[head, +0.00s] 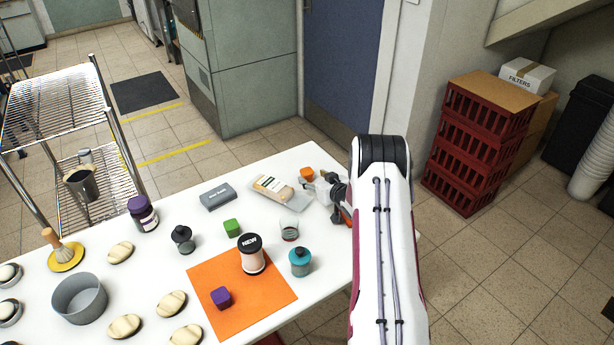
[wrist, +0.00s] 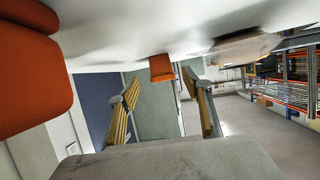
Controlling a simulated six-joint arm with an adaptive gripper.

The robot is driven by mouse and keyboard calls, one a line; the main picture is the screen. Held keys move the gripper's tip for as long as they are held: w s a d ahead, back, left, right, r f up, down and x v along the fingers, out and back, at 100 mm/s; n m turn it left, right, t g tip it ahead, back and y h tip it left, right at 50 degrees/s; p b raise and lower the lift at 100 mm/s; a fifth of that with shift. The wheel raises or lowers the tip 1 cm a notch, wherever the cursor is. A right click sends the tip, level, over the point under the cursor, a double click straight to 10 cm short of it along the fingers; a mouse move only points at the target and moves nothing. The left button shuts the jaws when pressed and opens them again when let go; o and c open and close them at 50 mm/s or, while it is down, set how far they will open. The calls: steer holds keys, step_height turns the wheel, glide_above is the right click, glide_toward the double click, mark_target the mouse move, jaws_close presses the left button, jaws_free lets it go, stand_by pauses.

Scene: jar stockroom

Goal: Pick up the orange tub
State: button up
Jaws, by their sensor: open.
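The orange tub (wrist: 25,75) looms large and cut off at the left of the wrist view, with a rounded body and lid-like part. In the head view only a sliver of it (head: 347,216) shows beside my arm, which hides the rest. My gripper (head: 313,186) is open and empty, low over the far right end of the table. Its fingers in the wrist view (wrist: 160,88) point past the tub, which stands to one side, outside them.
A tray with a package (head: 272,187) lies left of my gripper. An orange mat (head: 235,322) holds a purple block (head: 221,297). The table's right edge is close.

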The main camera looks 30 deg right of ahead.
mark_target(309, 174)
steer(key=shift+w+f, duration=0.2)
steer(key=shift+w, duration=1.3)
steer(key=shift+x, duration=1.1)
steer(key=shift+d, duration=0.1)
steer(key=c, duration=1.2)
